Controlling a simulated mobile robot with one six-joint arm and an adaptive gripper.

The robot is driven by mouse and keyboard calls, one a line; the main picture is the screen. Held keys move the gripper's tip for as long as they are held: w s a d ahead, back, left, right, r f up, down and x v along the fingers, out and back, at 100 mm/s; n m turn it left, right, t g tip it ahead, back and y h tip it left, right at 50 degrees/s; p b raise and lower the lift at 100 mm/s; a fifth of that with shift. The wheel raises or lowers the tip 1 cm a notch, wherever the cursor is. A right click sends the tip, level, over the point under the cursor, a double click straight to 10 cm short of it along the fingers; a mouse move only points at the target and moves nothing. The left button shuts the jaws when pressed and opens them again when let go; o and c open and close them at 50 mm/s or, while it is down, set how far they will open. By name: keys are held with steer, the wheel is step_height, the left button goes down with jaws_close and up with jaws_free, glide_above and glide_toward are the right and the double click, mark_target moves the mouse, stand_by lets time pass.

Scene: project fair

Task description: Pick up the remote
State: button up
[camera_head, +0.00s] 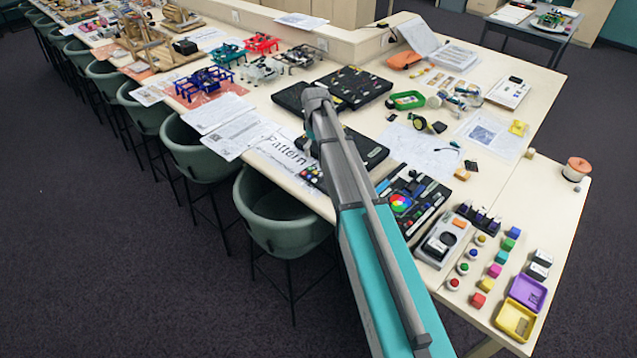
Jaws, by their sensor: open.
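No thing in view can be told for certain as the remote. Small dark-and-white blocks (541,257) at the right end of the table are too small to identify. A dark item (515,79) lies on a white board at the back right, also unclear. My arm crosses the middle of the view from the bottom edge, over the table, up to a grey joint. My gripper does not show. The arm hides part of the table and some of the things under it.
The long table (545,205) is crowded with black trays (353,86), papers (425,151), small coloured blocks and kits. A purple tray (528,291) and a yellow tray (516,319) sit at the near right corner. Green chairs (275,235) line the left side. Bare tabletop shows at the right.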

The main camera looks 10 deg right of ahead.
steer(key=b, duration=0.9)
glide_above(318, 179)
steer(key=f, duration=0.8)
steer(key=shift+a+f, duration=0.25)
steer(key=shift+f, duration=0.05)
steer(key=shift+d+f+b, duration=0.2)
steer(key=shift+f+b, duration=2.2)
steer(key=shift+f, duration=0.25)
steer(key=c, duration=1)
steer(key=shift+w+r, duration=0.1)
steer(key=shift+r, duration=0.05)
